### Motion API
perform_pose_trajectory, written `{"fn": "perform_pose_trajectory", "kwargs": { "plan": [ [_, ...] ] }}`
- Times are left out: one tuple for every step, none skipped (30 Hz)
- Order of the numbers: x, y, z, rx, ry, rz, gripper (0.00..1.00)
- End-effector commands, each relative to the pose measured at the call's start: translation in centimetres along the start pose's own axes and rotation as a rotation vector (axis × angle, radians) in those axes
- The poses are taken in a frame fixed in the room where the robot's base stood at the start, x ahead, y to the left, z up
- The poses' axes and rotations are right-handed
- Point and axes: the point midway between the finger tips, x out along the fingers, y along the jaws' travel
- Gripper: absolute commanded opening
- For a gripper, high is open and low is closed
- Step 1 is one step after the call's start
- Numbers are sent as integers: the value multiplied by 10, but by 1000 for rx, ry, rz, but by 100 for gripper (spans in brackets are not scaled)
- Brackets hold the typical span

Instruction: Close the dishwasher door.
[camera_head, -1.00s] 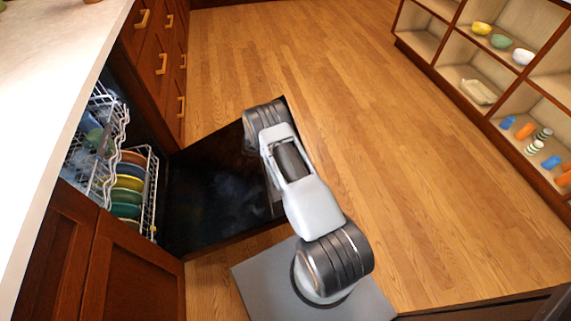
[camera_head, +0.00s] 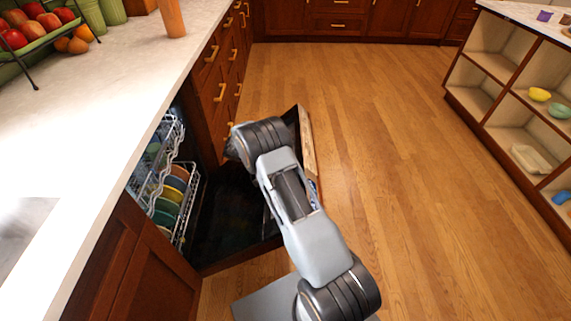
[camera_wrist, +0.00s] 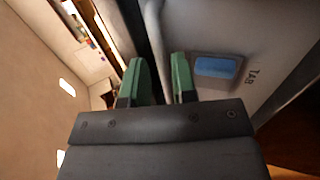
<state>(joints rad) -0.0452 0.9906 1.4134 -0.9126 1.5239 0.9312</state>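The dishwasher door (camera_head: 306,146) is part open below the counter. Its dark inner face (camera_head: 230,215) is toward the racks, and a strip of its lighter outer side shows at the right. My arm crosses in front of the door and hides much of it; my gripper is hidden in the head view.
The lower rack (camera_head: 187,225) holds several coloured plates, and the upper rack (camera_head: 155,170) holds dishes. Wooden drawers (camera_head: 213,85) adjoin the dishwasher under the counter (camera_head: 110,95). An open shelf unit (camera_head: 500,65) stands right. The wooden floor (camera_head: 390,150) between is clear.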

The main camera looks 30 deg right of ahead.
Motion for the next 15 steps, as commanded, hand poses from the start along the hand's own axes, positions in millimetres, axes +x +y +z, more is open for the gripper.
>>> {"fn": "perform_pose_trajectory", "kwargs": {
  "plan": [
    [0, 0, 0, 1, -1, 0, 25],
    [1, 1, 0, 1, -1, 1, 25],
    [0, 1, 0, 1, -2, 1, 25],
    [0, 1, 0, 2, -1, 1, 25],
    [-2, 1, 0, 2, -1, 1, 25],
    [-4, 1, -1, 2, -1, 0, 25],
    [-7, 1, -1, 2, 0, 0, 25],
    [-11, 1, -1, 3, 0, 0, 25],
    [-17, 1, -1, 3, 0, 0, 25],
    [-22, 1, 0, 3, 1, 0, 25],
    [-28, 1, 0, 2, 2, -1, 25],
    [-36, 1, 0, 2, 2, 0, 25],
    [-42, 0, -1, 2, 3, 0, 25],
    [-49, 0, 0, 2, 2, 0, 25],
    [-57, 0, 0, 2, 2, -1, 25]
  ]
}}
